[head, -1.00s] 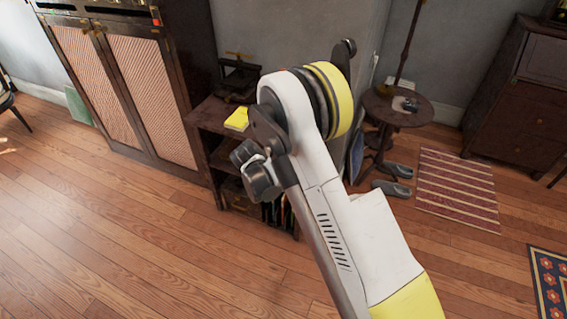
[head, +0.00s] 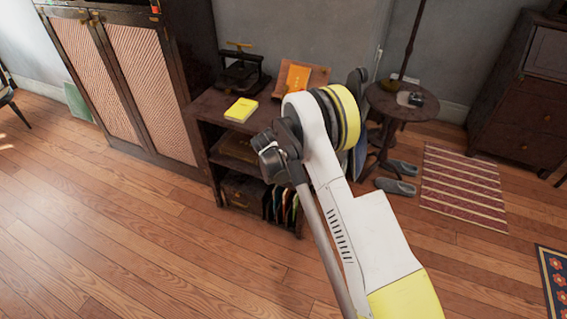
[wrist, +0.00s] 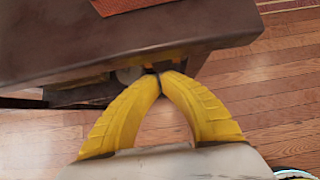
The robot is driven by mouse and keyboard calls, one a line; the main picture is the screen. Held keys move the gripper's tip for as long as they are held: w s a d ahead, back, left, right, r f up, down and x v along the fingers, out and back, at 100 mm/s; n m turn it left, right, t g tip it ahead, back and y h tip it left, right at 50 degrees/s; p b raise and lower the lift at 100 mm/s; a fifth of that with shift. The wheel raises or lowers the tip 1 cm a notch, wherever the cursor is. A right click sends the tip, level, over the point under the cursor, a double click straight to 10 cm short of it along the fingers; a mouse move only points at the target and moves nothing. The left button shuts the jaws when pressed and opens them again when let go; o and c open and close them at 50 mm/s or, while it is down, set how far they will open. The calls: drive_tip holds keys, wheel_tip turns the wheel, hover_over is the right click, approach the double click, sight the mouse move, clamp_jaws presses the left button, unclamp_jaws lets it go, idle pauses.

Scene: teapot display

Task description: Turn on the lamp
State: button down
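A thin dark pole (head: 413,40) rises from the small round side table (head: 428,112) at the back right in the head view. It looks like a lamp stand, but its top is cut off, so I see no shade, bulb or switch. My gripper (wrist: 157,73) shows in the wrist view with its yellow fingertips together. Nothing shows between them. The tips are close to the edge of a dark wooden piece (wrist: 180,35); I cannot tell whether they touch it. In the head view the gripper is hidden behind my arm.
A low dark shelf (head: 213,108) holds a yellow book (head: 241,109), a black press (head: 241,72) and an orange book (head: 298,77) on a stand. A tall cabinet (head: 135,80) stands at left, a drawer chest (head: 520,95) at right. Grey slippers (head: 396,186) lie by a striped rug (head: 462,183). The front floor is clear.

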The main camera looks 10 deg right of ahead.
idle(0.3)
drive_tip(key=shift+w+d+f, duration=0.2)
drive_tip(key=shift+w+d, duration=0.1)
drive_tip(key=shift+w, duration=0.15)
drive_tip(key=shift+r, duration=0.15)
drive_tip(key=shift+r+p, duration=0.3)
drive_tip(key=shift+r, duration=0.4)
